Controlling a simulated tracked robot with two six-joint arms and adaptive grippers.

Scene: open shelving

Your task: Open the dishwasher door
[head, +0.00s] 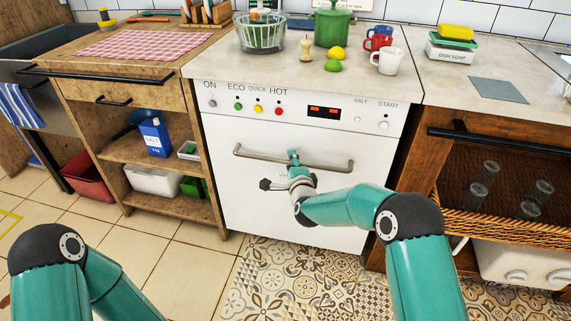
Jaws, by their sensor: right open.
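The white dishwasher (290,125) stands in the middle of the head view under the counter. Its door (245,200) is shut, with a long grey bar handle (325,163) across its upper part. My right gripper (279,171) is open at the left-middle part of the handle, in front of the door. One finger overlaps the bar in the picture and the other is lower left, below the bar. I cannot tell whether they touch the handle. My left arm shows at the lower left, but its gripper is out of view.
Open wooden shelving (150,180) stands left of the dishwasher, and a wooden cabinet with glasses and a wicker basket (500,222) stands right. The counter holds a green pot (332,27), mugs and a glass bowl (261,35). The patterned floor (290,285) before the door is clear of objects.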

